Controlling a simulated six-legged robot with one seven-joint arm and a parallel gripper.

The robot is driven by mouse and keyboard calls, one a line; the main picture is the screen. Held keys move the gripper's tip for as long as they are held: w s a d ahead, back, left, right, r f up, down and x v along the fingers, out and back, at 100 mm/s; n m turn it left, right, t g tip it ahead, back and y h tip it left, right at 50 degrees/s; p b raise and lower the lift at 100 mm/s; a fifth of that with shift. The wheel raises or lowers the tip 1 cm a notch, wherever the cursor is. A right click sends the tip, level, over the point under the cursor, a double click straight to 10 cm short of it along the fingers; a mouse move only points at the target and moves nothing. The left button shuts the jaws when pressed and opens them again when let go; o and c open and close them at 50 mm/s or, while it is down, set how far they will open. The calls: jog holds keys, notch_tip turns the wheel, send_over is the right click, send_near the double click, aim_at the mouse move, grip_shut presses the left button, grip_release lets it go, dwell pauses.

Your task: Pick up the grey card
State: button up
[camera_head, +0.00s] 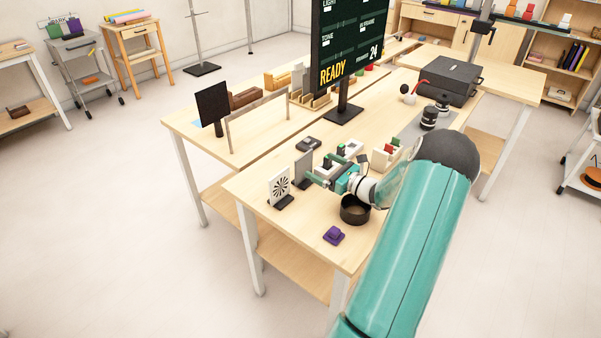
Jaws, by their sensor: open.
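The grey card (304,166) stands upright near the left end of the front wooden table, just behind a white card with a black starburst pattern (280,187). My gripper (317,173) is open, with its fingers pointing left toward the grey card, close to its right side. The card looks small here, and I cannot tell whether a finger touches it or overlaps it. My arm comes in from the lower right and hides part of the table.
A dark round bowl (354,210) stands just below my wrist, and a purple block (333,235) lies near the front edge. Small props (348,149) crowd behind the gripper.

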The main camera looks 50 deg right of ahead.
aim_at(305, 158)
jog(key=w, duration=0.4)
jog(key=shift+w+a, duration=0.15)
jog(key=shift+w, duration=0.2)
jog(key=w, duration=0.5)
jog(key=shift+w+a+f, duration=0.2)
jog(key=shift+a, duration=0.15)
jog(key=c, duration=1.2)
jog(key=shift+r, duration=0.15)
